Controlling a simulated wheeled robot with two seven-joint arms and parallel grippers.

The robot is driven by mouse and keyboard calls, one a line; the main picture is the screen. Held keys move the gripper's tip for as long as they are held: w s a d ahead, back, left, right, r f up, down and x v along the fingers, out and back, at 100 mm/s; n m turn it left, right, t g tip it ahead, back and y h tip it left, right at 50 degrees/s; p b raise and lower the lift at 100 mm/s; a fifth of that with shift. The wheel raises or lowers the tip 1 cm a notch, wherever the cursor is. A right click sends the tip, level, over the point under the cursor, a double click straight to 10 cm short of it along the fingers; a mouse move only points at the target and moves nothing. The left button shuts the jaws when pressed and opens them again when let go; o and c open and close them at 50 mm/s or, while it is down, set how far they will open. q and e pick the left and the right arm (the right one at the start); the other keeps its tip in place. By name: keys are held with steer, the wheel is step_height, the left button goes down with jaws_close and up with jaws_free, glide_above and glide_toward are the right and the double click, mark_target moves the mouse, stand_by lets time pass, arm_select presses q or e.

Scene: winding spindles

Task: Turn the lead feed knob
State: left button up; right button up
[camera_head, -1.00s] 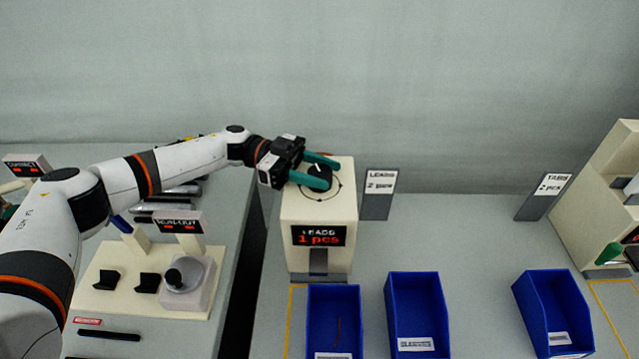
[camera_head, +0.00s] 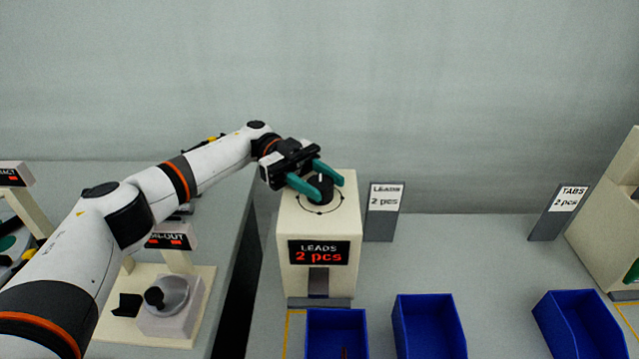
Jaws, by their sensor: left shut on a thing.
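The lead feeder (camera_head: 284,225) is a cream box on the table at the picture's centre. The sign (camera_head: 384,212) beside the feeder reads "LEADS 2 pcs". My right gripper is not in view.
A blue bin (camera_head: 336,322) stands in front of the feeder, with two more blue bins (camera_head: 429,325) (camera_head: 579,322) to its right. A TABS sign (camera_head: 559,212) and a cream machine (camera_head: 612,215) are at the right. A fixture with a round dial (camera_head: 168,300) is at the left.

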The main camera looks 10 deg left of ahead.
mark_target(321, 182)
arm_select(q)
steer(key=shift+r, duration=0.1)
steer(key=o, duration=1)
step_height(321, 182, up, 10)
steer(key=shift+d+b, duration=0.1)
steer(key=shift+b, duration=0.2)
steer(key=shift+r, duration=0.1)
